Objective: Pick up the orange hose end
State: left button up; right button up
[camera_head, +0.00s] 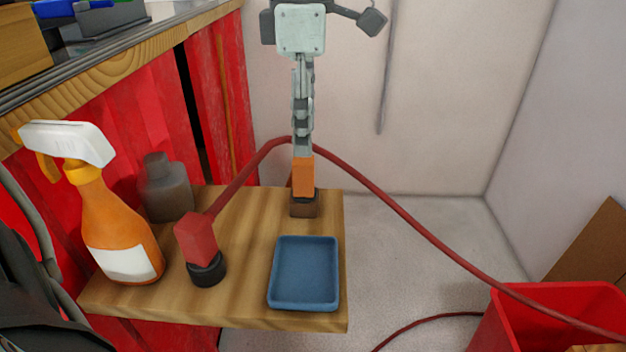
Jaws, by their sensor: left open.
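An orange block, the orange hose end (303,177), stands upright in a dark square base near the back right of the wooden shelf (240,262). My right gripper is not in view.
A red hose end (196,240) stands in a black ring, its red hose (400,222) arching right toward a red bin (520,320). An orange spray bottle (115,225), a grey bottle (167,190) and a blue tray (304,272) share the shelf.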

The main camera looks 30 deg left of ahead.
aim_at(304, 159)
pick_arm(q)
notch_tip(304, 159, down, 7)
jog(key=shift+a+r, duration=0.1)
grip_shut()
dwell(0.5)
